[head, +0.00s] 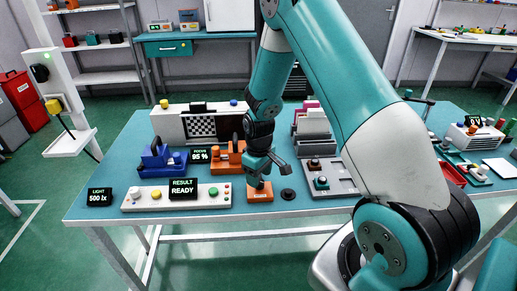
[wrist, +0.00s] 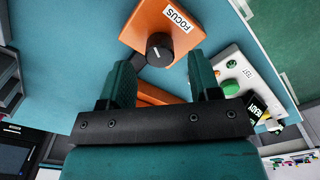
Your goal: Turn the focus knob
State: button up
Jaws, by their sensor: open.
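The black focus knob (wrist: 159,49) has a pale pointer line and sits on an orange box (wrist: 135,25) labelled FOCUS. In the wrist view it lies just beyond and between the fingertips of my gripper (wrist: 161,68), which is open and empty. In the head view my gripper (head: 258,179) points down over the orange box (head: 261,196) at the table's front edge; the knob is largely hidden there. I cannot tell whether a finger touches the knob. A display (head: 200,155) reads FOCUS 95 %.
Left of the orange box is a white button panel (head: 146,199) with a sign (head: 183,188) reading RESULT READY. A blue device (head: 162,160) and an orange device (head: 229,158) stand behind.

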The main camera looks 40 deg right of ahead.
notch_tip(320, 180, up, 15)
jog(key=b, duration=0.1)
dwell(0.6)
jog(key=s+a+r+n+y, duration=0.1)
jog(key=s+a+r, duration=0.2)
jog(key=a, duration=0.3)
jog(key=s+a+r+n+y, duration=0.1)
jog(key=s+a+r, duration=0.3)
jog(key=a, duration=0.2)
jog(key=s+a+r+n+y, duration=0.1)
jog(key=s+a+r, duration=0.1)
jog(key=s+a, duration=0.3)
jog(key=s+a+r+n+y, duration=0.1)
jog(key=s+a, duration=0.4)
jog(key=s, duration=0.5)
jog(key=shift+s+a+r, duration=0.3)
jog(key=shift+a+r, duration=0.05)
jog(key=shift+r, duration=0.05)
